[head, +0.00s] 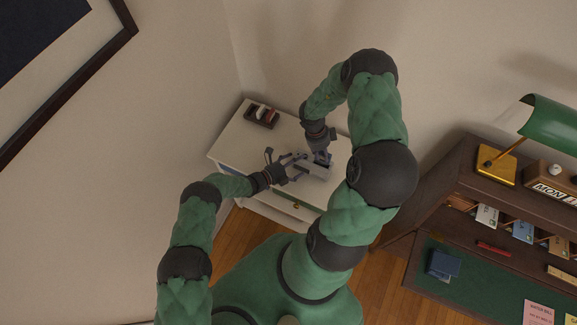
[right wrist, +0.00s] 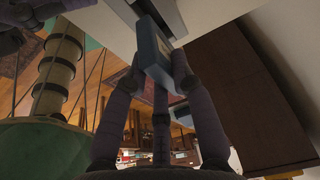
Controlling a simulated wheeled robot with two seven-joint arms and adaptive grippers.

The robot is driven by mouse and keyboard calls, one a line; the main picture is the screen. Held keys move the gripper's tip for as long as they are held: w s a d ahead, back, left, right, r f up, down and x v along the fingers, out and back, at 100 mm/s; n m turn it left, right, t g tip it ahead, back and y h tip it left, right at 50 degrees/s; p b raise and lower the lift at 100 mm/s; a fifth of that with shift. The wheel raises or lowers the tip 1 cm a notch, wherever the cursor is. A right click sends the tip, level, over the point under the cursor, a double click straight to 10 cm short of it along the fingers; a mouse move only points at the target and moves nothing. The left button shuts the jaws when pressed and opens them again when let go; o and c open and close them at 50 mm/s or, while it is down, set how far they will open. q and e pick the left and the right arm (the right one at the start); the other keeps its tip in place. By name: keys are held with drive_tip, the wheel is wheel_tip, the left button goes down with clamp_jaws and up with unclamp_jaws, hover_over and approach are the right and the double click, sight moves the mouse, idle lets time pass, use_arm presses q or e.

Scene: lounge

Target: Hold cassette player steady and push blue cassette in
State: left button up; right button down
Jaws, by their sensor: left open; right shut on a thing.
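The grey cassette player (head: 316,172) lies on the white cabinet top, partly hidden by my grippers. In the right wrist view a light grey body, likely the player (right wrist: 168,16), shows at the top edge. My right gripper (head: 321,157) points down at the player and is shut on a blue-grey block, likely the blue cassette (right wrist: 152,52); the fingers (right wrist: 158,75) sit on either side of it. I cannot tell whether the cassette is inside the slot. My left gripper (head: 295,167) is open at the player's left side; contact is unclear.
A dark tray (head: 249,118) with a few cassettes stands at the cabinet's back left. The white cabinet top (head: 232,150) is bare at the left. A wooden desk (head: 430,190) with a green lamp (head: 553,122) is at the right. Walls close in behind.

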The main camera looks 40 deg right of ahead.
use_arm(q)
drive_tip(key=shift+s+d+f, duration=0.1)
drive_tip(key=shift+d, duration=0.5)
